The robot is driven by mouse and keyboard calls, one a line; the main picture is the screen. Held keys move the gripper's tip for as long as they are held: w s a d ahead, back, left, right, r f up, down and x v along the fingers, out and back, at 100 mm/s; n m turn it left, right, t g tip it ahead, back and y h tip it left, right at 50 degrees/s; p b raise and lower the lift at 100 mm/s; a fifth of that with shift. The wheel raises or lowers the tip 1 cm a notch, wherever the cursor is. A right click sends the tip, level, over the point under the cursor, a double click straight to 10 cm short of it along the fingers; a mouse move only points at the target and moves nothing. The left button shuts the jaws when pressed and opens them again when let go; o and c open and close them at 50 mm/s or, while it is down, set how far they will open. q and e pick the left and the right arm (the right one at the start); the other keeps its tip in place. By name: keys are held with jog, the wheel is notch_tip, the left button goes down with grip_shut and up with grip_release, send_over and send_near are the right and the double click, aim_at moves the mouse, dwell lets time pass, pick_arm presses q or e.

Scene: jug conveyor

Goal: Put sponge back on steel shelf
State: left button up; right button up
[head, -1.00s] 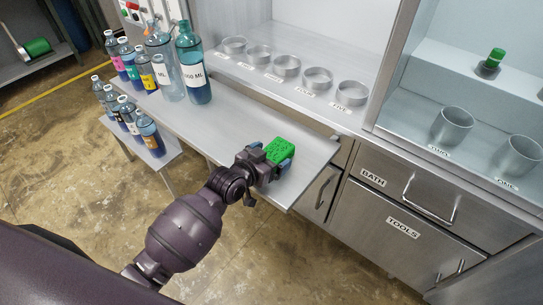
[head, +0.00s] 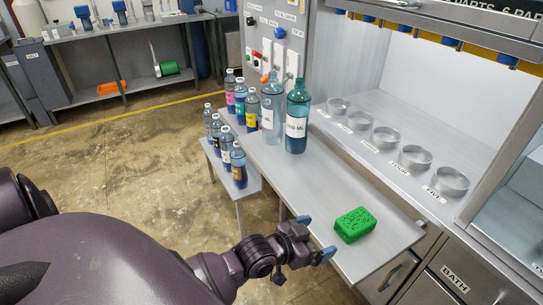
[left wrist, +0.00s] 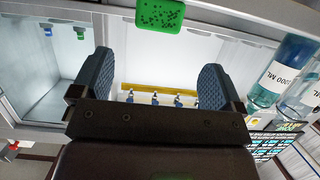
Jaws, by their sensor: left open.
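The green sponge (head: 355,225) with dark spots lies flat near the right end of the narrow steel shelf (head: 295,180) in the head view. My left gripper (head: 316,237) is open and empty at the shelf's front edge, just left of the sponge and apart from it. In the left wrist view the sponge (left wrist: 160,14) shows at the top, beyond the two spread fingers (left wrist: 155,82). My right gripper is not in view.
Large bottles (head: 297,115) stand at the shelf's far end. Smaller bottles (head: 238,165) stand on a lower side ledge. Several round dishes (head: 415,157) line the cabinet counter. A far metal shelf (head: 125,88) holds orange and green items. The shelf between bottles and sponge is clear.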

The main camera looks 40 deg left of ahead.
pick_arm(q)
jog(key=s+a+f+n+g+y, duration=0.1)
jog(key=s+a+f+y, duration=0.1)
jog(key=s+f, duration=0.4)
jog(key=s+a+f+n+g+y, duration=0.1)
jog(key=s+a+f, duration=0.3)
jog(key=s, duration=0.6)
jog(key=shift+a+f+n+y, duration=0.3)
jog(key=shift+f+n+y, duration=0.1)
jog(key=shift+f+y, duration=0.55)
jog(key=shift+c, duration=0.2)
